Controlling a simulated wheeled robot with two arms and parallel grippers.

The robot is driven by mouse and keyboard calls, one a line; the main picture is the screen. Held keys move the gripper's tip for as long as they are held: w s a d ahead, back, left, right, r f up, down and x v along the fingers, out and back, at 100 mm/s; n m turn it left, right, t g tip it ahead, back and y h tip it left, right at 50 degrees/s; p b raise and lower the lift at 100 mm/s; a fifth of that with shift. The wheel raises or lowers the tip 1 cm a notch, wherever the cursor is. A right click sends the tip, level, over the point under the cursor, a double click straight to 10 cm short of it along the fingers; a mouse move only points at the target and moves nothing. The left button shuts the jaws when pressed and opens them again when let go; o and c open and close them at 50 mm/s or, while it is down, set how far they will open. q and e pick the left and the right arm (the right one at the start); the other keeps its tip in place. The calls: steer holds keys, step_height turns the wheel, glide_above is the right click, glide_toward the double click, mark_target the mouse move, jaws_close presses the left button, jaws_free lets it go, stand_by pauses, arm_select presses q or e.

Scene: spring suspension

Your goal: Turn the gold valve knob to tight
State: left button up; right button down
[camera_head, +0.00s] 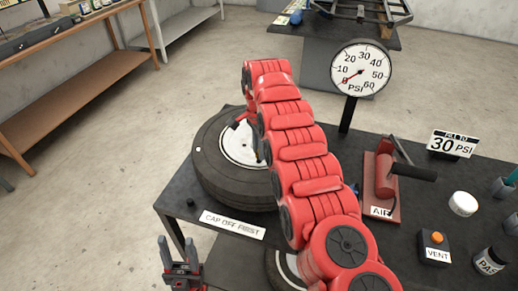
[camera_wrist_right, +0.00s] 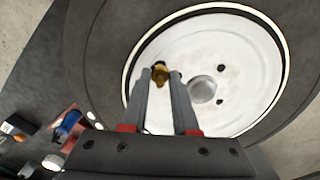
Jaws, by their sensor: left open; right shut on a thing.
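The gold valve knob (camera_wrist_right: 161,76) stands on the white wheel hub, on a dark stem end. It sits between the fingertips of my right gripper (camera_wrist_right: 160,74), which is shut on it. In the head view my red right arm reaches over the wheel and hides the knob and most of the gripper. The black tire (camera_head: 225,186) with its white hub (camera_head: 238,148) lies flat on the dark table. My left gripper (camera_head: 180,255) is open and empty, low at the left, off the table's front left edge and away from the wheel.
A PSI gauge (camera_head: 361,70) stands behind the wheel, its red needle near 0. A red AIR pump (camera_head: 384,178), a VENT box (camera_head: 435,246) and a 30 PSI sign (camera_head: 453,144) stand on the right. A small black cap (camera_head: 190,202) lies near a CAP OFF FIRST sign (camera_head: 233,225).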

steer(key=shift+m, duration=0.3)
stand_by(0.4)
steer(key=c, duration=0.7)
jaws_free()
steer(key=shift+r, duration=0.1)
steer(key=shift+r, duration=0.3)
step_height(320, 180, up, 2)
steer(key=shift+d+r+p, duration=0.1)
steer(key=shift+r+p, duration=0.05)
steer(key=shift+p, duration=0.3)
step_height(320, 180, up, 14)
steer(key=p, duration=1.4)
steer(key=shift+r+p, duration=0.15)
steer(key=shift+p, duration=0.2)
